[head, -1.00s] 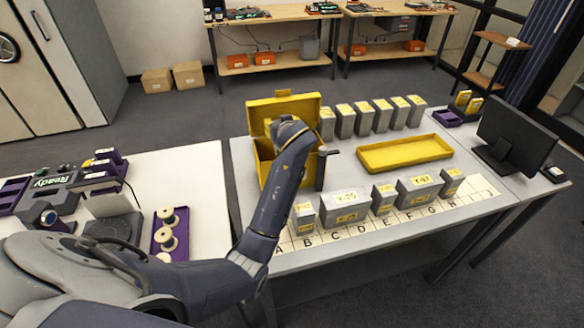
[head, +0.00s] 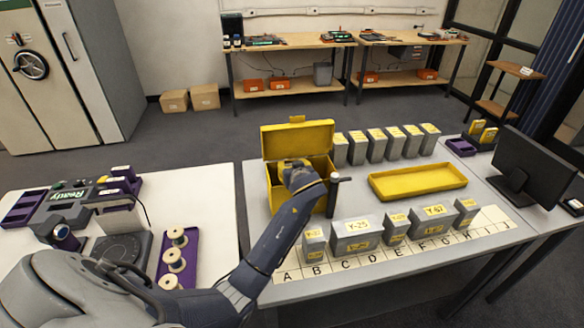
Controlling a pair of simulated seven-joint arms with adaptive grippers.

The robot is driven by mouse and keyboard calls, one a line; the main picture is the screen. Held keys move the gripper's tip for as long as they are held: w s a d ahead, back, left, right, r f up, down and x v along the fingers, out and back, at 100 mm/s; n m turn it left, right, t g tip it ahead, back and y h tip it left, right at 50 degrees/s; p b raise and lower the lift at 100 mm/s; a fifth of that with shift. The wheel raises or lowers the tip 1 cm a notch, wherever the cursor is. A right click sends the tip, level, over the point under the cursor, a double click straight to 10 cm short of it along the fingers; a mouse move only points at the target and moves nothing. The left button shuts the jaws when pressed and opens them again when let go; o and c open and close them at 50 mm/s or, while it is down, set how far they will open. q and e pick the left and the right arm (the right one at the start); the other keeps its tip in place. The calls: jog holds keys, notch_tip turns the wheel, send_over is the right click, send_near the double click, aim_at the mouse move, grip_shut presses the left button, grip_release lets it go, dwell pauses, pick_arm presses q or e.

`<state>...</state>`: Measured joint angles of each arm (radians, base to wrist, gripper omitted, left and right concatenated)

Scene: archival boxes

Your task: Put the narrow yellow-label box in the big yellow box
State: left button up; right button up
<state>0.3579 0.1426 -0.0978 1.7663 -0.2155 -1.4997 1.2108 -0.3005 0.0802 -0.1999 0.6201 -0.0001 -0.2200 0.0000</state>
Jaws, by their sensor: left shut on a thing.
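The big yellow box (head: 275,192) stands with its lid (head: 297,138) open at the left of the grey table. My left gripper (head: 299,176) is at the mouth of this box, pointing down into it; my own wrist hides its fingers. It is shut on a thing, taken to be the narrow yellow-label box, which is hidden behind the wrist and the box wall. Other narrow grey boxes with yellow labels stand in the front row: one at the left (head: 313,242), one in the middle (head: 395,228) and one at the right (head: 465,214). My right gripper is not in view.
Wide boxes Y-25 (head: 352,236) and Y-97 (head: 431,221) stand on the lettered strip (head: 375,257). A shallow yellow tray (head: 417,181) is empty. Several grey boxes (head: 376,147) line the back.

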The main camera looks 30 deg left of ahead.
pick_arm(q)
jog(key=shift+f, duration=0.4)
jog(key=shift+s+d+f, duration=0.1)
jog(key=shift+s+f, duration=0.05)
jog(key=shift+f, duration=0.25)
jog(key=o, duration=1.4)
jog(key=shift+c, duration=0.2)
jog(key=r+v, duration=0.1)
jog(key=v, duration=1.1)
jog(key=shift+r, duration=0.35)
